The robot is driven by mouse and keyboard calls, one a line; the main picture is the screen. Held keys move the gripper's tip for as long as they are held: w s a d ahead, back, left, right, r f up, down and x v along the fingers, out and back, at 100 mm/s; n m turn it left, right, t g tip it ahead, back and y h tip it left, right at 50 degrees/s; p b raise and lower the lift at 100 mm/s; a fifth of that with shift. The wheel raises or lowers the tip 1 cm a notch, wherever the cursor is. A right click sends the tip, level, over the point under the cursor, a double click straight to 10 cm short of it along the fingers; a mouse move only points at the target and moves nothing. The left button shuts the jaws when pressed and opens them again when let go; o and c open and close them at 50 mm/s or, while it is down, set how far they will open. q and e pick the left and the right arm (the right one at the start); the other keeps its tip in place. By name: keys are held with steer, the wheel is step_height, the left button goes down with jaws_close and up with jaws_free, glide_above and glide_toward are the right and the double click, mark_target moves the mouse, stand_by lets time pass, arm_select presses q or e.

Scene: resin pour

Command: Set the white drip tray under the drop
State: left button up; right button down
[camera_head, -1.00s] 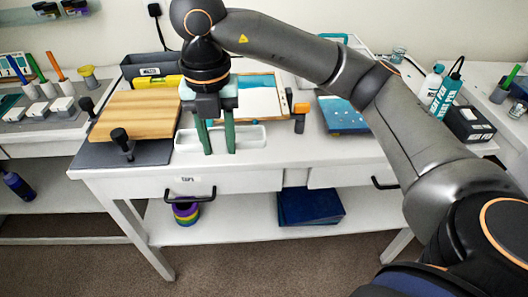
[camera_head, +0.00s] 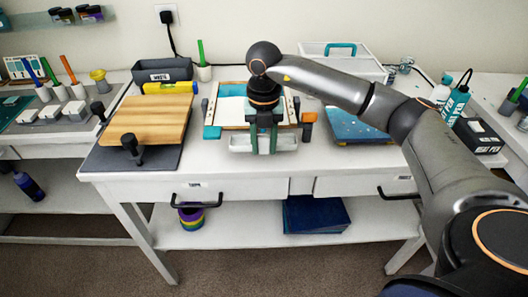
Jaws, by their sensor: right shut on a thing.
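The white drip tray (camera_head: 287,142) is at the front edge of the framed panel, near the middle of the workbench. My right gripper (camera_head: 263,148) reaches down over the tray, its two green-grey fingers shut on it. The fingers hide the tray's middle. I cannot tell whether the tray touches the bench top. The wood-framed panel (camera_head: 230,104) with blue and white resin lies just behind the tray, partly hidden by my right arm. No drop can be made out. My left gripper is not in view.
A wooden board (camera_head: 150,118) on a dark base with black clamps stands to the left. A blue panel (camera_head: 352,124) lies to the right. A grey waste bin (camera_head: 160,72) and a yellow roll (camera_head: 170,88) are behind. The bench's front strip is clear.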

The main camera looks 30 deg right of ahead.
mark_target(264, 154)
step_height(264, 154, down, 3)
steer(key=shift+d+r, duration=0.1)
steer(key=shift+r, duration=0.1)
steer(key=shift+f, duration=0.2)
